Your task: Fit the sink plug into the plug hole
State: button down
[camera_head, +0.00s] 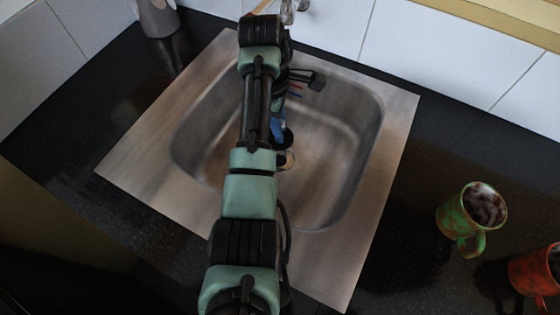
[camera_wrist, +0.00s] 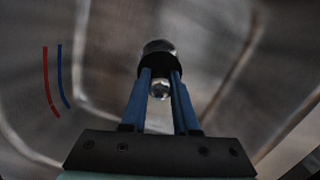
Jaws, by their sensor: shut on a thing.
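The sink plug is a dark disc with a small shiny knob. In the wrist view the plug (camera_wrist: 158,64) is at the tips of my blue fingers, and my gripper (camera_wrist: 160,84) is shut on its knob. In the head view my gripper (camera_head: 278,127) is down inside the sink (camera_head: 335,150), with the dark plug (camera_head: 288,138) at its tip. A pale round spot, probably the plug hole (camera_head: 290,159), shows just below the plug, partly hidden by my arm. A shiny rim shows beyond the plug in the wrist view. I cannot tell whether plug and hole touch.
A green mug (camera_head: 463,230) and a red mug (camera_head: 537,272) stand on the dark counter at right. A grey container (camera_head: 158,18) stands at the back left. The tap (camera_head: 290,10) is at the back, partly hidden behind my arm. The sink's right half is clear.

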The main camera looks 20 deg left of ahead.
notch_tip(320, 180, down, 10)
jog(key=shift+r+b, duration=0.15)
jog(key=shift+b, duration=0.45)
jog(key=shift+f, duration=0.2)
jog(key=c, duration=0.7)
grip_release()
jog(key=shift+r, duration=0.2)
